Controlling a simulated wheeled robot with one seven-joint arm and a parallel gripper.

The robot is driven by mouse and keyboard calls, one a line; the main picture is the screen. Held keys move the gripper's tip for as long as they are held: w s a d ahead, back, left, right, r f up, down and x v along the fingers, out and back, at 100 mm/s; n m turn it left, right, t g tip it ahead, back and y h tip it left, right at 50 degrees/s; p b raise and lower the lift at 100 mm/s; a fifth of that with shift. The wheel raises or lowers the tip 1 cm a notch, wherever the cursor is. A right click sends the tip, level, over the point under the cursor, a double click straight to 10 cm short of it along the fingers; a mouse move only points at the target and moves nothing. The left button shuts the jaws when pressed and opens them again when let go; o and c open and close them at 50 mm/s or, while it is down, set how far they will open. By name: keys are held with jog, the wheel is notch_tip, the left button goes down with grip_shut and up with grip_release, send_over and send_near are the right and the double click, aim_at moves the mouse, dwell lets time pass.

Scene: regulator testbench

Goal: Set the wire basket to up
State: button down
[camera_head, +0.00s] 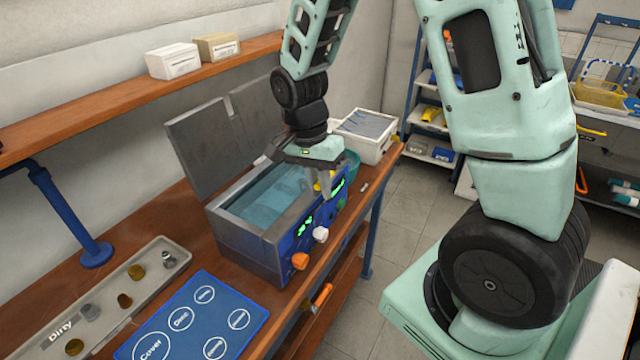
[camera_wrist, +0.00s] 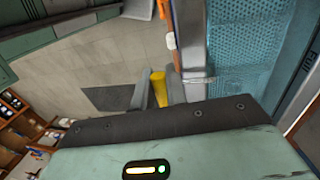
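The wire basket shows as blue-tinted mesh (camera_wrist: 240,50) inside the cleaner's tank in the wrist view. In the head view the open-topped cleaner (camera_head: 247,243) stands on the bench, its tank filled with blue liquid, and the basket is hard to make out there. My gripper (camera_head: 325,185) points down at the tank's front right edge, above the control panel. In the wrist view the two grey fingers of my gripper (camera_wrist: 158,90) stand on either side of a yellow piece (camera_wrist: 158,86), perhaps a handle. Whether they press on it is unclear.
The cleaner's grey lid (camera_head: 205,140) stands open behind the tank. Orange and white knobs (camera_head: 300,261) stick out of its front. A blue mat (camera_head: 205,320) and a "Dirty" tray (camera_head: 125,290) with small parts lie at the left. A white bin (camera_head: 368,135) stands beyond the cleaner.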

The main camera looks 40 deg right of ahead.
notch_tip(320, 180, up, 7)
jog(key=p, duration=0.5)
jog(key=shift+r, duration=0.1)
jog(key=shift+w, duration=0.1)
jog(key=c, duration=1.5)
grip_release()
jog(key=w+r+b, duration=0.1)
jog(key=r, duration=0.4)
jog(key=w+r+b, duration=0.1)
jog(key=r, duration=0.5)
jog(key=w+a+r+b, duration=0.1)
jog(key=r, duration=0.5)
